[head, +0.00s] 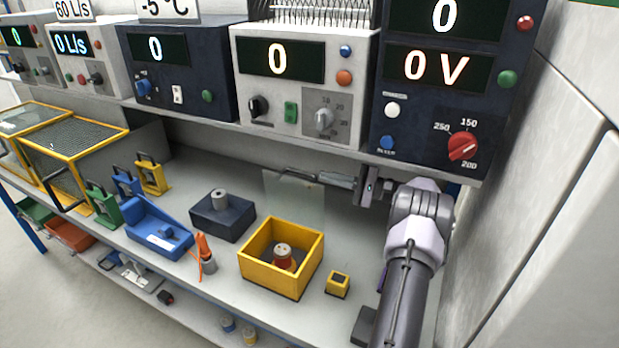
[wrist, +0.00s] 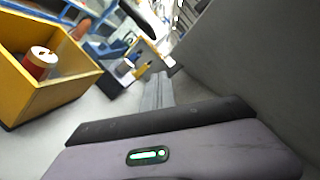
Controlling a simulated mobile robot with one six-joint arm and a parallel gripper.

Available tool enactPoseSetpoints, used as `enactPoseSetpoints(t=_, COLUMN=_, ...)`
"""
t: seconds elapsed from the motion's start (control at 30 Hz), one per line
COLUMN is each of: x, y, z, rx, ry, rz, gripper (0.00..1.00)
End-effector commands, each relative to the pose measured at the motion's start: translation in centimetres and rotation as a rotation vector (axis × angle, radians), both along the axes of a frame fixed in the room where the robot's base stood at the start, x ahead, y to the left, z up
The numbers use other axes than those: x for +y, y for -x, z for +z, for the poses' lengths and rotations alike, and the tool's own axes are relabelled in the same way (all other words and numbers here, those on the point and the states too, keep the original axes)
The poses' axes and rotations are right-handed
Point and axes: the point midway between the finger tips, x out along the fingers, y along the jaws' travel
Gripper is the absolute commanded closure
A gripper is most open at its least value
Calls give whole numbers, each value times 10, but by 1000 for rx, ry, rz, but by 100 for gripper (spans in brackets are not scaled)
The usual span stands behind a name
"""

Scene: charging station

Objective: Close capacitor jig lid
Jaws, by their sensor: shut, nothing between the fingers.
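The capacitor jig is an open-topped yellow box (head: 254,278) with a red-brown capacitor (head: 283,256) standing inside. Its clear lid (head: 307,205) stands raised at the back edge of the box, so the jig is open. My gripper (head: 323,178) reaches in from the right, with its fingers at the top of the lid; I cannot tell if they touch it. In the wrist view the yellow box (wrist: 52,93) and the capacitor (wrist: 40,64) lie left of my shut, empty fingers (wrist: 160,80). The clear lid is hard to make out there.
A small yellow block (head: 338,285) sits right of the jig. A dark block with a grey cylinder (head: 208,215), a blue tray (head: 152,238) and orange-handled pliers (head: 205,252) stand to the left. Instruments (head: 285,90) line the shelf above; a wall (head: 540,200) bounds the right.

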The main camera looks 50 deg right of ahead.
Motion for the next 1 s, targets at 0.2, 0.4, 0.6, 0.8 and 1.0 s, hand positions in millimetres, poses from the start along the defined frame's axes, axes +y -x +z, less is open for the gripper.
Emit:
enactPoseSetpoints(t=0.2, x=23, y=-41, z=3, rx=1, ry=0, rz=3, gripper=100)
enactPoseSetpoints(t=0.4, x=47, y=-30, z=19, rx=1, ry=0, rz=1, gripper=100)
enactPoseSetpoints(t=0.6, x=55, y=-28, z=25, rx=1, ry=0, rz=1, gripper=100)
enactPoseSetpoints(t=0.8, x=55, y=-28, z=25, rx=1, ry=0, rz=1, gripper=100)
enactPoseSetpoints(t=1.0, x=57, y=-34, z=26, rx=1, ry=-1, rz=3, gripper=100)
